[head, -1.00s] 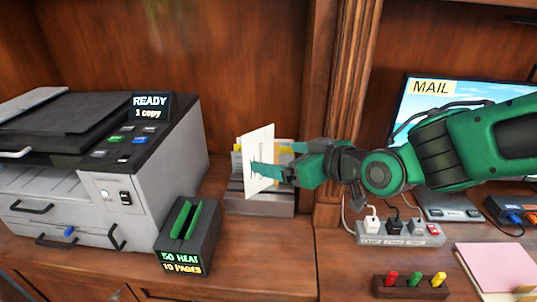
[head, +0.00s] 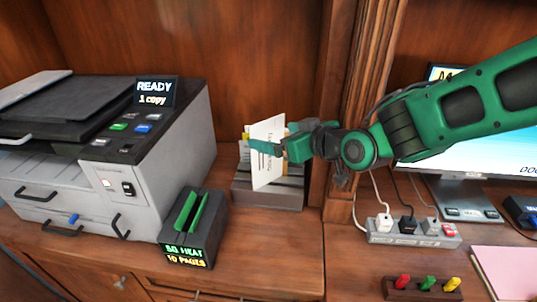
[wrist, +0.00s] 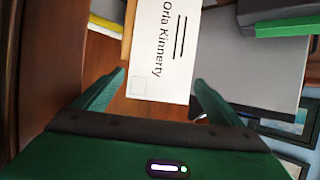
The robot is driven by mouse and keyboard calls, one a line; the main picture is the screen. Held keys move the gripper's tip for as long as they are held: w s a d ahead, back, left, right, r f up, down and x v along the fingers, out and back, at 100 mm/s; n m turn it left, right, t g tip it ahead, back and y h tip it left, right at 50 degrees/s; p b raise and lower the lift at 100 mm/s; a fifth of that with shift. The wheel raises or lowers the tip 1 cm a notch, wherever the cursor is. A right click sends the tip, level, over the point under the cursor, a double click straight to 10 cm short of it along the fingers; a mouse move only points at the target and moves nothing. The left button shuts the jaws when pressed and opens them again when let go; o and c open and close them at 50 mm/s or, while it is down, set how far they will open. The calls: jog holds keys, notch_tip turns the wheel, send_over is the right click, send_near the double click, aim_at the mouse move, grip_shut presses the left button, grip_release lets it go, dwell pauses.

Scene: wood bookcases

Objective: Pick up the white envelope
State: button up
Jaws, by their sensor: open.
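The white envelope (head: 267,175) stands upright and slightly tilted at the grey sorter (head: 268,197). In the wrist view the envelope (wrist: 165,50) shows the printed name "Orla Kinnerty" and lies between my two fingers. My gripper (head: 268,148) is open around it, with one green finger in front of its face in the head view. In the wrist view my gripper (wrist: 157,88) shows a gap between each finger and the envelope's edges. Whether its lower edge rests in a sorter slot is hidden.
A grey printer (head: 110,150) stands to the left, with a black box with green slots (head: 195,228) before it. A wooden post (head: 365,100) rises right of the sorter. A power strip (head: 400,238) with plugs and a monitor stand (head: 460,200) are farther right.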

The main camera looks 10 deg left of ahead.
aim_at(269, 134)
jog(key=shift+x, duration=2.3)
jog(key=shift+c, duration=0.3)
jog(key=c, duration=1)
